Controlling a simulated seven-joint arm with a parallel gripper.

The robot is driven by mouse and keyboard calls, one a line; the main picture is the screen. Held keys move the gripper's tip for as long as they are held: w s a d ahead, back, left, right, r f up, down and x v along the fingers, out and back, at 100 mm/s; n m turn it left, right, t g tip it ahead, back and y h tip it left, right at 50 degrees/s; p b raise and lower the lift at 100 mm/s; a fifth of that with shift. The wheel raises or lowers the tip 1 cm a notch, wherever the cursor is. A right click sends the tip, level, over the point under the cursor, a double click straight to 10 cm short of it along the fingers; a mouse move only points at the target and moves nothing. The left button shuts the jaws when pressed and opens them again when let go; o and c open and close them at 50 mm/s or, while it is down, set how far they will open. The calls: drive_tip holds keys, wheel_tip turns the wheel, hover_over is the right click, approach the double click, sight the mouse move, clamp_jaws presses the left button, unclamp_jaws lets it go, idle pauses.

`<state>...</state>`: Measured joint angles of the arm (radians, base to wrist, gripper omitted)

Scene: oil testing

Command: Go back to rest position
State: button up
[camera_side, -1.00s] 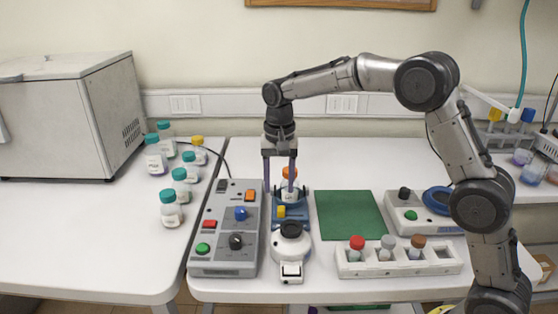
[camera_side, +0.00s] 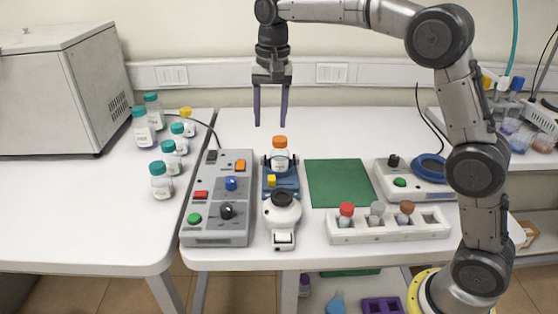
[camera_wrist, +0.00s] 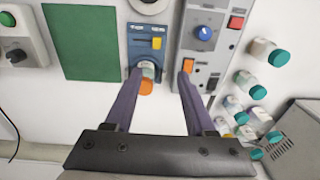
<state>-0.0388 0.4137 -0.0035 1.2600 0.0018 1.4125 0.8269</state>
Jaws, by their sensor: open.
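My gripper (camera_side: 271,124) is open and empty, its two purple fingers pointing down in the air above the table. It is higher than the orange-capped bottle (camera_side: 281,158) and apart from it. The bottle stands upright in the blue holder (camera_side: 283,193) of the white testing device (camera_side: 283,214). In the wrist view, my gripper (camera_wrist: 155,85) has its fingers spread, with the orange-capped bottle (camera_wrist: 147,84) beside the left finger in the picture, its side partly covered by that finger.
A grey control box (camera_side: 219,205) stands left of the device. A green mat (camera_side: 338,183) lies to the right. A white rack (camera_side: 388,228) holds capped vials at the front. Several bottles (camera_side: 162,180) stand on the left table. The table behind the device is clear.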

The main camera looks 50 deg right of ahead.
drive_tip(key=s+r+n+t, duration=0.1)
drive_tip(key=s+r, duration=0.2)
drive_tip(key=s, duration=0.3)
drive_tip(key=s+d+r+t, duration=0.1)
drive_tip(key=s+r, duration=0.2)
drive_tip(key=s, duration=0.3)
drive_tip(key=s+r+n+t, duration=0.1)
drive_tip(key=s+r, duration=0.2)
drive_tip(key=s, duration=0.3)
drive_tip(key=s+f+n+t, duration=0.2)
drive_tip(key=s+f+n, duration=0.5)
drive_tip(key=s+f, duration=0.5)
drive_tip(key=shift+s+d+f, duration=0.25)
drive_tip(key=shift+s+d, duration=0.2)
drive_tip(key=shift+s, duration=0.3)
